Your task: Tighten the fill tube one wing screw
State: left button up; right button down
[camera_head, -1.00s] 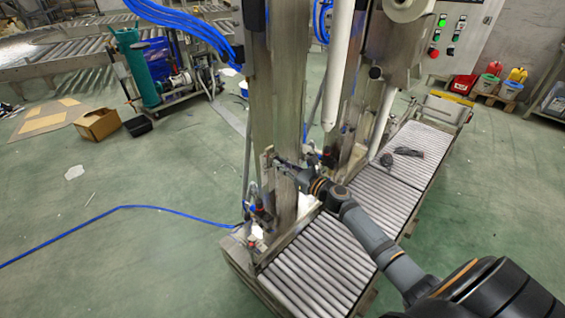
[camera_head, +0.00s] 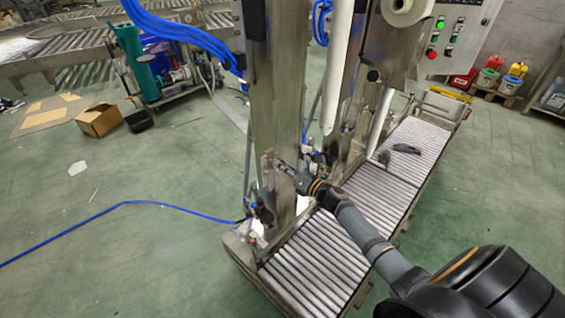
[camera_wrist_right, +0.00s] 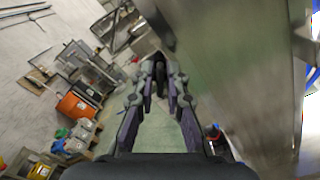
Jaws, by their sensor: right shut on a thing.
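My right gripper (camera_head: 277,163) reaches in from the lower right to the side of the steel column (camera_head: 277,95). In the right wrist view its two fingers (camera_wrist_right: 160,72) close in around a small dark part (camera_wrist_right: 160,78), which looks like the wing screw. The gripper is shut on it. The screw is too small to make out in the head view, and its thread is hidden. The white fill tube (camera_head: 338,70) hangs upright to the right of the column. My left gripper is not in view.
A roller conveyor (camera_head: 320,262) runs below my right arm, with a dark tool-like object (camera_head: 405,149) on its far part. Blue hoses (camera_head: 185,28) hang at the column's upper left. A blue hose (camera_head: 120,206) lies on the open green floor at left.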

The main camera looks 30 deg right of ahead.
jog(key=shift+r, duration=0.15)
jog(key=shift+r+m+p, duration=0.25)
jog(key=shift+m+p, duration=0.6)
jog(key=shift+m, duration=0.05)
jog(key=shift+f+m+p, duration=0.1)
jog(key=shift+m+p, duration=0.45)
jog(key=shift+m, duration=0.45)
jog(key=shift+f+m, duration=0.2)
jog(key=shift+m, duration=0.1)
jog(key=shift+r+m+p, duration=0.3)
jog(key=shift+m+p, duration=0.4)
jog(key=shift+p, duration=0.05)
jog(key=shift+f+m+p, duration=0.1)
jog(key=shift+m+p, duration=0.45)
jog(key=shift+m, duration=0.65)
jog(key=shift+w+f+m, duration=0.1)
jog(key=shift+f+m, duration=0.05)
jog(key=shift+m, duration=0.15)
